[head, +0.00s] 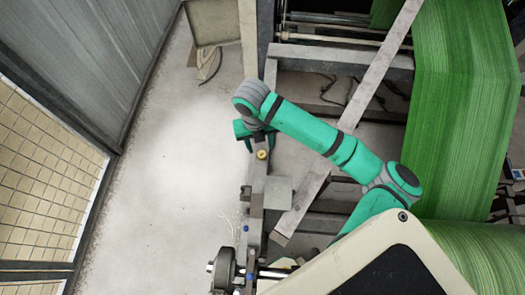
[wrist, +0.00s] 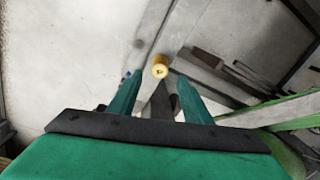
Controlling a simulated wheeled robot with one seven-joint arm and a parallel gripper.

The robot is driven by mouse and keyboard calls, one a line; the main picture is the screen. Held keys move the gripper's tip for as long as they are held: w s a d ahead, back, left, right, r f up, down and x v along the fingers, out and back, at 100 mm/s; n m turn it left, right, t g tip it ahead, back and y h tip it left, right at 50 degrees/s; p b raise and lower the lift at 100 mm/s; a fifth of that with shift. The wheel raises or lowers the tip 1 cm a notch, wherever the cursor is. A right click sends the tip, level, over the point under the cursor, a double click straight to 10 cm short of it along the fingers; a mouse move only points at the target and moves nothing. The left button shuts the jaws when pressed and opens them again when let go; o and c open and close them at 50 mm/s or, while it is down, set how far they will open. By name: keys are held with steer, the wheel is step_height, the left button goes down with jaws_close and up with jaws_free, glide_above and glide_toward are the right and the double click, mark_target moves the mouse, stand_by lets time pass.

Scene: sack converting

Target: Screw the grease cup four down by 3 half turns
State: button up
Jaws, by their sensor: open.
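A small yellow round cup (head: 262,154) stands on a grey machine rail in the head view, just below the end of my arm. It is the only cup seen close up, and no number on it can be read. In the wrist view the yellow cup (wrist: 160,71) shows a darker spot on its face. My gripper (wrist: 159,80) is open, with its two green fingers spread left and right; the cup appears beyond and between their tips. Whether the fingers touch it cannot be told. In the head view my gripper (head: 248,138) is partly hidden by its own wrist.
The grey rail (head: 254,195) runs down the picture, with small blue parts (head: 245,228) lower on it. A slanted grey beam (head: 340,140) and green woven web (head: 460,100) lie to the right. Open floor (head: 180,170) lies to the left.

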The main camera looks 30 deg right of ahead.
mark_target(262, 153)
steer(key=f, duration=0.6)
steer(key=shift+d+f, duration=0.2)
steer(key=c, duration=1.1)
